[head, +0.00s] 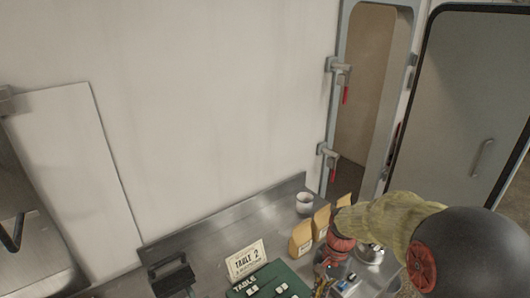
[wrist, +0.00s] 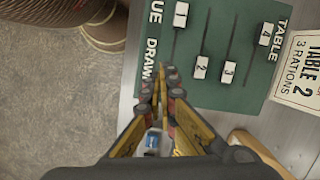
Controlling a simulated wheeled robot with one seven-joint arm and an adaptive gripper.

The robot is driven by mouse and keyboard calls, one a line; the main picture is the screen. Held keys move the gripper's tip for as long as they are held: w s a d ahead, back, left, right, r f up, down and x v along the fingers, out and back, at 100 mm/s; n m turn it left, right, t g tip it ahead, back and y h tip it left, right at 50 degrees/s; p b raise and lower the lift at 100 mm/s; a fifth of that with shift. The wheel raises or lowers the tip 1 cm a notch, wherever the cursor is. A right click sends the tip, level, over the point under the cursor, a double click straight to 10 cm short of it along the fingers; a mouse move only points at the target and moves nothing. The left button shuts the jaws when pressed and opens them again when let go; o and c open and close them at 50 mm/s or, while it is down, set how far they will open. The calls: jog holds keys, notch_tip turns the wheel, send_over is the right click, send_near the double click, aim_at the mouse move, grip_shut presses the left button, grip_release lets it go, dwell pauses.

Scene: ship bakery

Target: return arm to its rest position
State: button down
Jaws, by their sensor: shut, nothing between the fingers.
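My gripper (wrist: 165,85) shows in the wrist view with its yellow and dark fingers drawn together and nothing between the tips. The tips appear over the near edge of a green board (wrist: 215,95) with white numbered sliders; I cannot tell their height above it. In the head view my arm comes in from the lower right, and my gripper (head: 324,274) is small and partly cut off at the bottom, to the right of the green board (head: 290,272).
A "TABLE 2" card (head: 246,261) stands behind the board. Tan bags (head: 301,238) and a white cup (head: 304,203) stand on the metal counter (head: 215,230) near my arm. A black device (head: 172,277) is at left. An open doorway (head: 365,95) is at back right.

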jog(key=s+d+r+n+t+h+b, duration=0.2)
jog(key=s+r+n+t+b, duration=0.4)
jog(key=s+r, duration=1)
jog(key=shift+s+r+n+t, duration=0.15)
jog(key=shift+s+n+t, duration=0.65)
jog(key=shift+n, duration=0.4)
